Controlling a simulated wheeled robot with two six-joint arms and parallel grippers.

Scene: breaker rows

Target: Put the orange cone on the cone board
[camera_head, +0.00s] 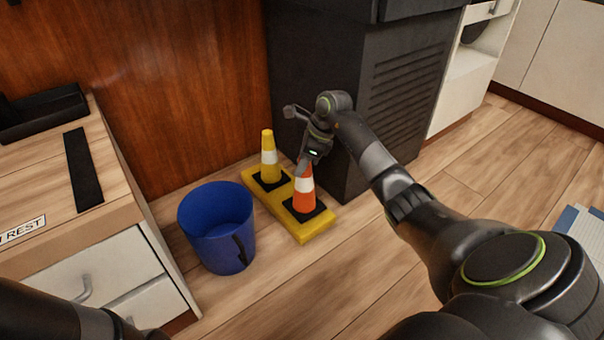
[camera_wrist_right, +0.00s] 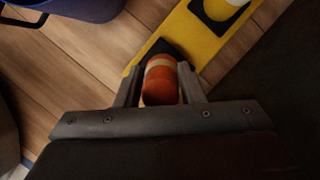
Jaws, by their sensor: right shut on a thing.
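The orange cone (camera_head: 304,190) with a white band stands upright at the near end of the yellow cone board (camera_head: 315,232). Its base appears to be over the board's near dark square; I cannot tell whether it fully rests there. My right gripper (camera_head: 304,166) is shut on the cone's top. The right wrist view shows the cone (camera_wrist_right: 160,83) between the two fingers (camera_wrist_right: 160,92), with the yellow board (camera_wrist_right: 203,42) beneath. A yellow cone (camera_head: 269,158) with a white band stands at the board's far end. Of my left arm, only a dark part shows at lower left; its gripper is out of view.
A blue bucket (camera_head: 217,228) stands on the floor just left of the board. A dark vented cabinet (camera_head: 345,75) rises close behind and right of it. A wooden-topped drawer unit (camera_head: 110,205) is at left. Wooden floor in front is clear.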

